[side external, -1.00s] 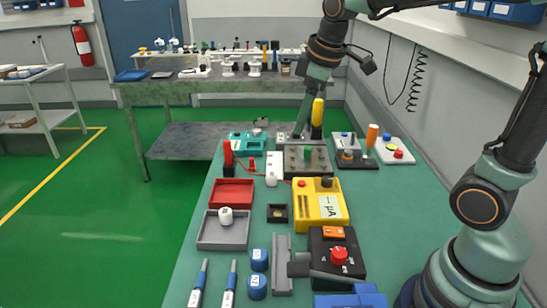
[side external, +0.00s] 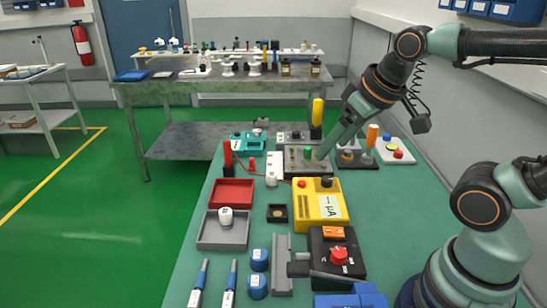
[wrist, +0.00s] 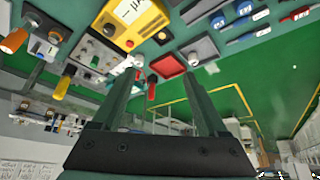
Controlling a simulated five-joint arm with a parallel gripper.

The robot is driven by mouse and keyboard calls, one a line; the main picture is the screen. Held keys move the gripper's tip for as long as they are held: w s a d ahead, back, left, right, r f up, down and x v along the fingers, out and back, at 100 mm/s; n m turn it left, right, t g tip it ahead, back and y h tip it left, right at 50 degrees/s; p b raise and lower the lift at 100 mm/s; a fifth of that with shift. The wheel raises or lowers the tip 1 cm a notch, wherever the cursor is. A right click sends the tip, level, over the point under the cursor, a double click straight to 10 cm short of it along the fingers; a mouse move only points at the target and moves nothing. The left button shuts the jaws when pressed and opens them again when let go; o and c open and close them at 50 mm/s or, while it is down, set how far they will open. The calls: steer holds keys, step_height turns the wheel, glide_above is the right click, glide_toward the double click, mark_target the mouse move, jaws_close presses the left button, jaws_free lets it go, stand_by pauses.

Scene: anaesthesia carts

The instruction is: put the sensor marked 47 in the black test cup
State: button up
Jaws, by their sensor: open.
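A white sensor (side external: 225,217) with a dark mark stands in the grey tray (side external: 203,243); its number is too small to read. Two blue sensors (side external: 259,260) (side external: 257,287) stand on the bench nearer the camera, their labels also unreadable. A small black square holder with a round opening (side external: 277,213), which looks like the black test cup, sits right of the grey tray and appears empty. My gripper (side external: 320,157) is over the far part of the bench by the grey switch panel, well away from the sensors. Its fingers (wrist: 164,95) are apart with nothing between them.
The yellow meter (side external: 319,206) stands right of the holder, with a black box with a red knob (side external: 338,256) nearer. A red tray (side external: 232,192) lies behind the grey tray. An upright yellow handle (side external: 317,112) stands near my gripper.

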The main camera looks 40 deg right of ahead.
steer(key=w+d+r+n+g, duration=0.1)
steer(key=w+r+n, duration=0.1)
steer(key=w+n, duration=0.3)
steer(key=n+g, duration=0.5)
steer(key=n, duration=0.8)
glide_above(272, 174)
step_height(272, 174, down, 12)
step_height(272, 174, down, 12)
steer(key=shift+w+f, duration=0.1)
jaws_close()
